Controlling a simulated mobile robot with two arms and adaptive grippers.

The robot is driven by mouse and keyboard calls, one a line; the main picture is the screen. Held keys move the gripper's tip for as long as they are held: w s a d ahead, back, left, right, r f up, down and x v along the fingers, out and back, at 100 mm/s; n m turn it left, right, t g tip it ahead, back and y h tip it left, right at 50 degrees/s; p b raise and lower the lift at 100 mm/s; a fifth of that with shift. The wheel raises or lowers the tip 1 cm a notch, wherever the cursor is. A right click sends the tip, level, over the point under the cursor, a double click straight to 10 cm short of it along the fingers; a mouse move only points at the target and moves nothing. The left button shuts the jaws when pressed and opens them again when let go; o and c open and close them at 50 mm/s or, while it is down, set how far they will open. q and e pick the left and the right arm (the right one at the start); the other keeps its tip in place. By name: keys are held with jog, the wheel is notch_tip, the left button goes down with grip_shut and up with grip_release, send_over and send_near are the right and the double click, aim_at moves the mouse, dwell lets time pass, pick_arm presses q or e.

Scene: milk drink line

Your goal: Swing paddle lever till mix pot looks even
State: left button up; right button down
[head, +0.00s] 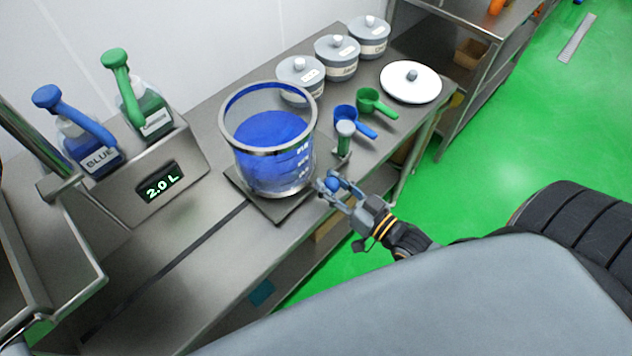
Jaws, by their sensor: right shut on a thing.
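The clear mix pot (241,160) with a metal rim stands on a dark square plate on the steel counter. The liquid inside (270,135) looks a single even blue, with no streaks that I can see. My right gripper (331,185) is at the pot's lower right side, shut on a round blue knob (334,184), which seems to be the paddle lever's end. The rest of the lever is mostly hidden by the fingers, and I cannot make out a paddle in the liquid. My left gripper is not in view.
Blue (92,150) and green (146,108) pump bottles stand left, above a 2.0 L display (158,182). The front counter is clear.

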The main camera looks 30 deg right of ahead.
jog(key=w+d, duration=0.2)
jog(key=d, duration=0.1)
jog(key=shift+w+d, duration=0.85)
jog(key=shift+w, duration=0.2)
jog(key=c, duration=1.1)
grip_release()
jog(key=shift+o, duration=0.9)
jog(key=shift+s+d, duration=0.1)
jog(key=shift+d, duration=0.1)
jog(key=shift+s+a, duration=0.1)
jog(key=shift+s+f, duration=0.1)
jog(key=shift+s, duration=0.25)
jog(key=v, duration=1.1)
jog(key=shift+d, duration=0.25)
